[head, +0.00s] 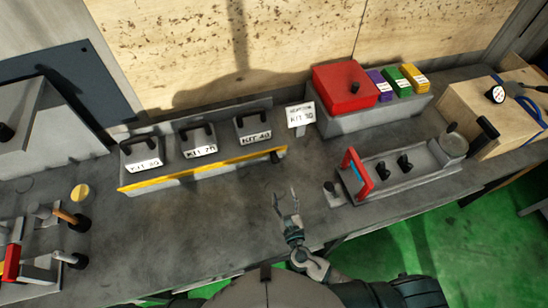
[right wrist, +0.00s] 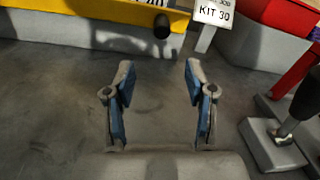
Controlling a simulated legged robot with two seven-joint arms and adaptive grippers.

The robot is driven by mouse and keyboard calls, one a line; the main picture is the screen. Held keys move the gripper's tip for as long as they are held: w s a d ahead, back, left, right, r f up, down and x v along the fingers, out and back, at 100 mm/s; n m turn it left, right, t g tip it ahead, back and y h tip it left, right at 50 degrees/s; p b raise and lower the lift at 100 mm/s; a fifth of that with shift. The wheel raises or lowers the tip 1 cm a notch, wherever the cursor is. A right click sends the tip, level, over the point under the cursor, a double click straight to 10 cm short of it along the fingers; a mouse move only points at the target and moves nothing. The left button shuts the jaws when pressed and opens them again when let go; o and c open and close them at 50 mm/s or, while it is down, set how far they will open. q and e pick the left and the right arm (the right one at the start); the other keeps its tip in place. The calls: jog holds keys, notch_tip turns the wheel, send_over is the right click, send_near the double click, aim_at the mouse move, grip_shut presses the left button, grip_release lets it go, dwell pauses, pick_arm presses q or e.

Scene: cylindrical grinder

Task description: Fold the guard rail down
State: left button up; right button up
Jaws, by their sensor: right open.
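The guard rail (head: 205,171) is a long yellow bar along the front of the grey kit rack, standing up before the kit bins. A black knob (head: 276,156) sticks out near its right end. In the right wrist view the yellow rail (right wrist: 100,20) crosses the top left, with the black knob (right wrist: 162,26) at its end. My right gripper (head: 286,196) is open and empty over the bench, in front of the knob and apart from it. Its two blue-padded fingers (right wrist: 158,78) show in the right wrist view, with the knob beyond them. My left gripper is not in view.
Kit bins (head: 198,138) with black handles stand behind the rail. A KIT 30 sign (head: 300,117) stands right of it, before a red box (head: 345,86). A fixture with a red frame (head: 357,173) and black levers lies to the right. The bench (head: 235,205) before the rail is clear.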

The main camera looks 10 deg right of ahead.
aim_at(275, 162)
jog(key=w, duration=0.5)
jog(key=w+a, duration=0.1)
jog(key=w, duration=0.9)
jog(key=shift+a, duration=0.3)
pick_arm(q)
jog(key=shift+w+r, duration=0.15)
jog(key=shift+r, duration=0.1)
pick_arm(e)
jog(key=shift+c, duration=0.2)
grip_shut()
jog(key=shift+f, duration=0.2)
jog(key=t+b, duration=0.1)
jog(key=b, duration=0.3)
jog(key=shift+s+d+f, duration=0.1)
jog(key=shift+f, duration=0.3)
jog(key=shift+b, duration=0.3)
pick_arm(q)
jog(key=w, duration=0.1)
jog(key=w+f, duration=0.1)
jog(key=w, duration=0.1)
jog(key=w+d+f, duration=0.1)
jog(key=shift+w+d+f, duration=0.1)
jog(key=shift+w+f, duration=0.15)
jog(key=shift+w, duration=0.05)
pick_arm(e)
jog(key=shift+r, duration=0.25)
